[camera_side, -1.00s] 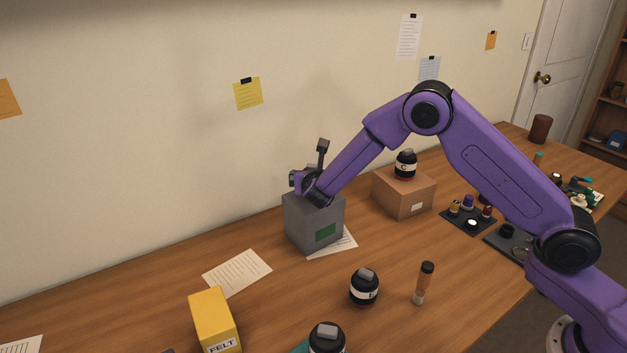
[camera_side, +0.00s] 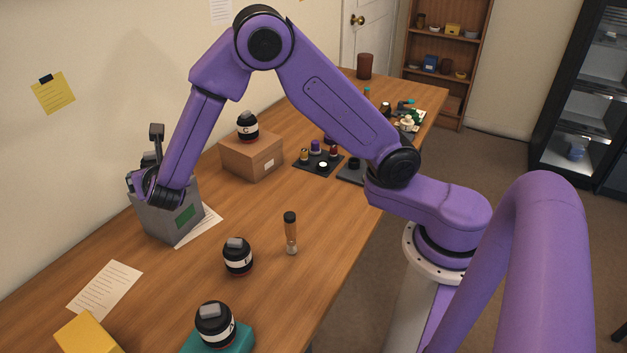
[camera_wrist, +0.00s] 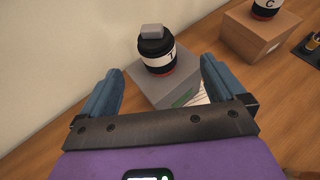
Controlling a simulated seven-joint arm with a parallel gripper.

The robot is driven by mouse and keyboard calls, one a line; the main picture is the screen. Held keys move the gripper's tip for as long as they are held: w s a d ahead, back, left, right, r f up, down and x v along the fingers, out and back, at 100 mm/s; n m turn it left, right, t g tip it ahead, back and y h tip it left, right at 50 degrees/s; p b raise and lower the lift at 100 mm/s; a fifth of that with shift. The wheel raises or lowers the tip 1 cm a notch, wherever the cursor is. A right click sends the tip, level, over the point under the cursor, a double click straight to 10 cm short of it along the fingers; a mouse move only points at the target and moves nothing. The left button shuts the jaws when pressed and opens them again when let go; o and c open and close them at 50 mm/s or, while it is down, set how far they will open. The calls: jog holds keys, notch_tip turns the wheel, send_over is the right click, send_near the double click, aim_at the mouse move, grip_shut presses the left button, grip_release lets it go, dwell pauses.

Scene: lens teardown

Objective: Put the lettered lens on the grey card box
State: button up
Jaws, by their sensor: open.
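A black lens (camera_wrist: 157,52) with a white band bearing a letter, perhaps T or I, stands upright on top of the grey card box (camera_wrist: 176,91), in the wrist view. A grey block tops the lens and a red ring shows at its base. My gripper (camera_wrist: 160,66) is open, its blue fingers to either side of the lens view and apart from it. In the side view my gripper (camera_side: 152,186) is above the grey box (camera_side: 172,218), and my wrist hides the lens.
A lens marked C (camera_side: 247,127) stands on a brown box (camera_side: 252,157). Another lens (camera_side: 238,257) stands on the table near an amber tube (camera_side: 290,234). One more lens (camera_side: 215,324) is on a teal block (camera_side: 240,343). A yellow box (camera_side: 88,334) is at front left.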

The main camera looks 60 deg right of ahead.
jog(key=s+d+r+m+g+y, duration=0.1)
jog(key=s+m, duration=0.4)
jog(key=s, duration=0.8)
jog(key=s+d+r+m+g+y, duration=0.1)
jog(key=s+d+m+g+y, duration=0.3)
jog(key=s, duration=0.9)
jog(key=s+d+r+m+g+y, duration=0.1)
jog(key=s+d+m+g, duration=0.4)
jog(key=s, duration=0.8)
jog(key=m+g+y, duration=0.1)
jog(key=m, duration=0.2)
jog(key=shift+s+d, duration=0.15)
jog(key=shift+s, duration=0.05)
